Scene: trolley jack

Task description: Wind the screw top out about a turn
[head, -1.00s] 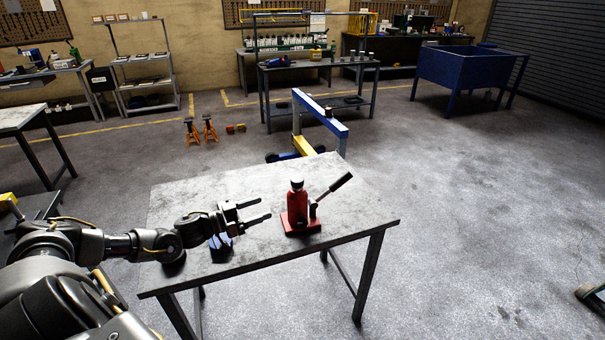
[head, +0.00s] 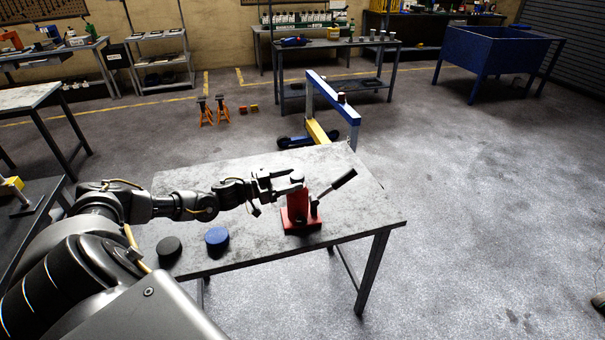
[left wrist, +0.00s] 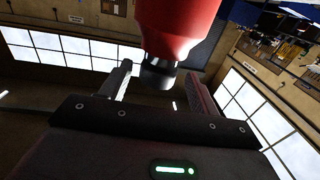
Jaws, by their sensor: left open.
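The red bottle jack (head: 300,216) stands upright on the grey table, its dark handle (head: 335,188) slanting up to the right. My left gripper (head: 290,180) is level with the jack's top, reaching in from the left. The dark screw top (left wrist: 158,76) and red body (left wrist: 178,25) show in the left wrist view, which looks upside down. The open fingers lie on either side of the screw top, with gaps visible. In the head view the fingers partly hide the top. My right gripper is not in view.
A black round piece (head: 169,250) and a blue round piece (head: 217,239) are on the table (head: 365,215), left of the jack. The table's right part is clear. A blue and yellow hoist (head: 325,95) stands on the floor behind the table.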

